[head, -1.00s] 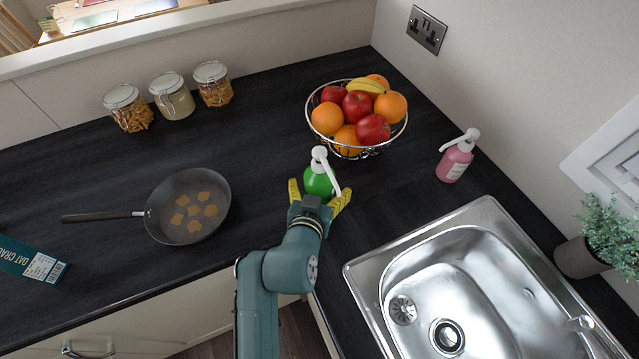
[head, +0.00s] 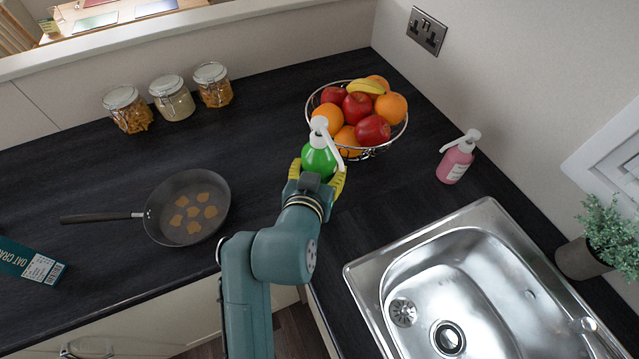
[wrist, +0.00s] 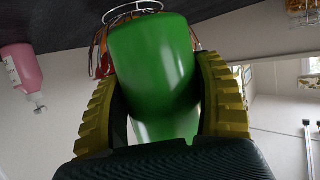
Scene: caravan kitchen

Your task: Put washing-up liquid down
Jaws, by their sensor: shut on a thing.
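The washing-up liquid is a green bottle (head: 318,160) with a white pump top, in front of the fruit basket in the head view. My gripper (head: 320,178) is shut on it, with a yellow finger on each side. In the wrist view the green bottle (wrist: 153,75) fills the middle between the yellow ridged fingers of my gripper (wrist: 160,105). The bottle looks raised above the counter; its base is hidden by my gripper in the head view.
A wire fruit basket (head: 378,152) stands just behind the bottle. A pink pump bottle (head: 455,163) and the steel sink (head: 480,217) are to the right. A frying pan (head: 222,222) lies to the left. Dark counter (head: 262,125) is clear between pan and basket.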

